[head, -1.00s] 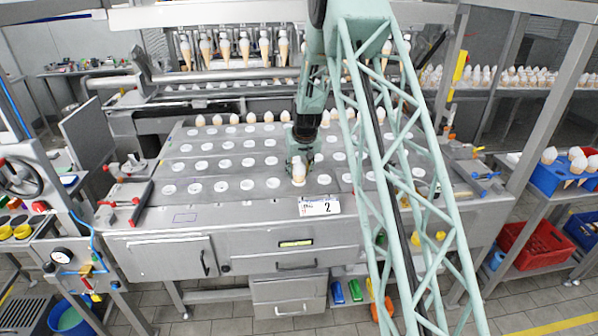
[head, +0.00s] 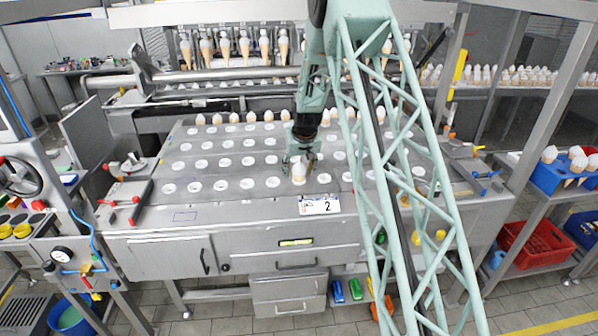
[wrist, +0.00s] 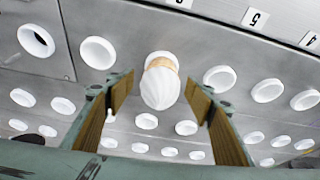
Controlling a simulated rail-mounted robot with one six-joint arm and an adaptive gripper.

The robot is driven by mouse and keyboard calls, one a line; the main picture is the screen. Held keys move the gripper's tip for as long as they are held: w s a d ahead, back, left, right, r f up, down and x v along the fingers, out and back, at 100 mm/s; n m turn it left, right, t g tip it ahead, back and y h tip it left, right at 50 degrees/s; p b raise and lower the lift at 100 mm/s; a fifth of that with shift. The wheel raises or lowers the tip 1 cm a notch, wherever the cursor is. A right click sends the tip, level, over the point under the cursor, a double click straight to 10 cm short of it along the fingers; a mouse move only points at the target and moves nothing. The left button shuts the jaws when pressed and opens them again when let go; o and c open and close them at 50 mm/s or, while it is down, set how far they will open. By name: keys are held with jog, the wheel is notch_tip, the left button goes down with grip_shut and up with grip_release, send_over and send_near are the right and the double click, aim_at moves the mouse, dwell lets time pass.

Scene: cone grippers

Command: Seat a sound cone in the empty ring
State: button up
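A cone (head: 298,175) with a white top stands at the front row of the ring table, behind the label marked 2. In the wrist view the cone (wrist: 161,86) shows its white top and a tan wafer band, and it stands at a ring. My gripper (head: 300,162) is over it, with its fingers spread. In the wrist view my gripper (wrist: 160,95) has one finger on each side of the cone, with a visible gap on both sides. A ring with a dark hole (wrist: 36,40) shows at the upper left of the wrist view.
Several white rings (head: 194,188) cover the steel table (head: 140,205). A row of cones (head: 234,118) stands along its back edge. A blue crate (head: 545,178) with cones and a red crate (head: 530,262) are on the right shelves. Cones hang in the machine behind (head: 244,48).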

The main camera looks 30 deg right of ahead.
jog(key=shift+r, duration=0.1)
jog(key=v, duration=1.1)
jog(key=shift+r, duration=0.4)
jog(key=shift+s, duration=0.15)
dwell(1.0)
jog(key=shift+a+r, duration=0.1)
jog(key=s+a+r+n+b, duration=0.1)
jog(key=s+a+r, duration=0.55)
jog(key=s, duration=0.25)
jog(key=s+a+r+b, duration=0.2)
jog(key=s+a+r, duration=0.3)
jog(key=s+r, duration=0.35)
jog(key=s+a+r+n+b, duration=0.1)
jog(key=s+a+r, duration=0.55)
jog(key=s, duration=0.25)
jog(key=s+a+b, duration=0.1)
jog(key=s+a, duration=0.2)
jog(key=s, duration=1.4)
jog(key=s+a+n+y+b, duration=0.1)
jog(key=s+a, duration=0.3)
jog(key=s, duration=1.4)
jog(key=shift+a+f+b, duration=0.3)
jog(key=shift+b, duration=0.45)
